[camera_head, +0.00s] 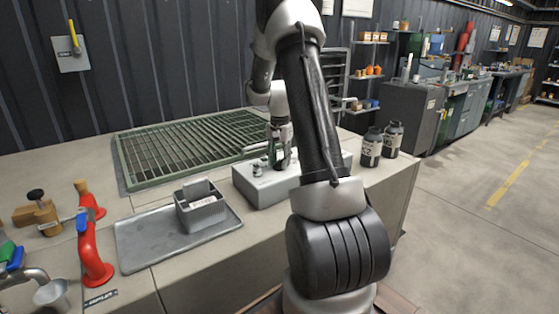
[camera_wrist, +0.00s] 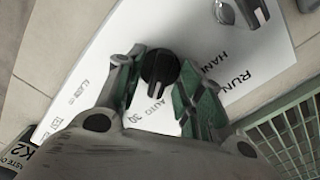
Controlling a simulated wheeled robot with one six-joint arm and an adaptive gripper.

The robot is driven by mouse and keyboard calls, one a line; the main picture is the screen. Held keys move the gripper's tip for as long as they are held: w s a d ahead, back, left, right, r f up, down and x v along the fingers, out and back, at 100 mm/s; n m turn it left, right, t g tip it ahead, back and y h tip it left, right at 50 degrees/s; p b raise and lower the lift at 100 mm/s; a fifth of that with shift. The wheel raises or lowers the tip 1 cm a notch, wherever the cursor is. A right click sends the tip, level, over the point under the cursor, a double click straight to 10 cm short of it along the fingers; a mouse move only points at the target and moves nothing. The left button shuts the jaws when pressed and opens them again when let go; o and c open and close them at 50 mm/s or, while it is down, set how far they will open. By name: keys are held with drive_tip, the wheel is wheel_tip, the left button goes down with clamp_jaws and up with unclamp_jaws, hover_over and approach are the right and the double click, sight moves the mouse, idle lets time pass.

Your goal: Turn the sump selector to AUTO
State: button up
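The sump selector is a black round knob (camera_wrist: 159,66) on the pale face of a control box (camera_head: 262,190). Its ridge points toward the bottom of the wrist view, near the printed AUTO. HAND is printed to its right. My gripper (camera_wrist: 163,83) is over the knob, with one green-padded finger on each side. The fingers are apart, with narrow gaps seeming to show beside the knob; I cannot tell whether either finger touches it. In the head view my gripper (camera_head: 279,155) is down at the box top, and the selector is hidden there.
A second selector (camera_wrist: 252,12), near RUN, is on the same box. A green grating (camera_head: 185,145) lies behind it. A grey tray (camera_head: 140,238) with a small bin (camera_head: 201,208) is to the left. Two dark bottles (camera_head: 372,148) stand to the right.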

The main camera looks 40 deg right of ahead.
sight(279, 161)
wheel_tip(279, 161, up, 12)
idle(0.6)
idle(0.4)
